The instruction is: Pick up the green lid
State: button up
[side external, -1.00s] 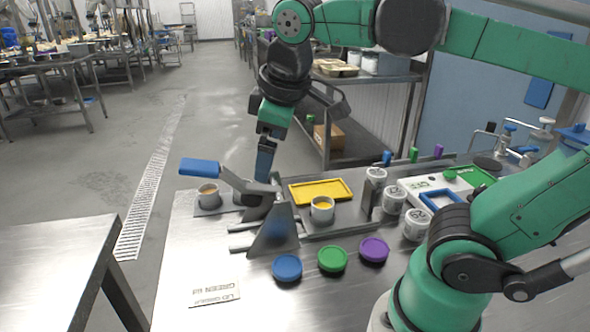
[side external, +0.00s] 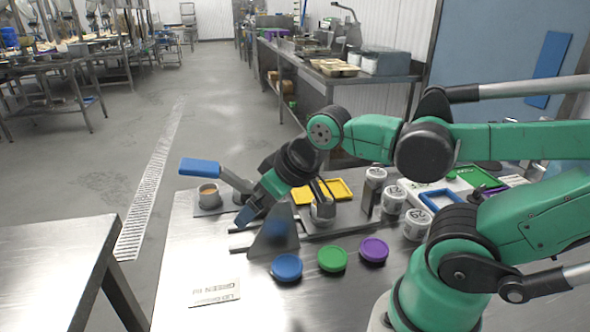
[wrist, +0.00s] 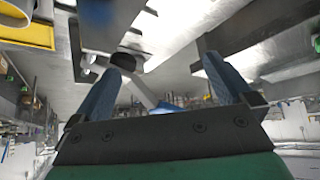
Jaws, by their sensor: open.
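The green lid (side external: 332,258) lies flat on the steel table, between the blue lid (side external: 286,267) on its left and the purple lid (side external: 373,250) on its right. My gripper (side external: 248,214) is behind and left of the lids, tilted down to the left, above the grey angled stand. In the wrist view its two blue fingers (wrist: 168,88) are spread apart with nothing between them. The green lid cannot be made out in the wrist view.
A grey angled stand (side external: 273,236) stands between my gripper and the lids. A blue-handled tool (side external: 200,167) rises at the left. A yellow tray (side external: 340,190) and several white cups (side external: 392,199) stand behind. A card (side external: 214,291) lies at front left.

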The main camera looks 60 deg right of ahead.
dwell(0.5)
notch_tip(320, 180, up, 5)
jog(key=m+g+y, duration=0.4)
jog(key=m+g, duration=0.6)
jog(key=m, duration=0.2)
send_over(332, 252)
jog(key=w+d, duration=0.1)
jog(key=d, duration=0.1)
notch_tip(332, 252, down, 12)
jog(key=shift+w+d+f, duration=0.1)
jog(key=shift+w, duration=0.05)
jog(key=shift+f, duration=0.9)
jog(key=shift+x, duration=2.5)
jog(key=shift+r, duration=0.1)
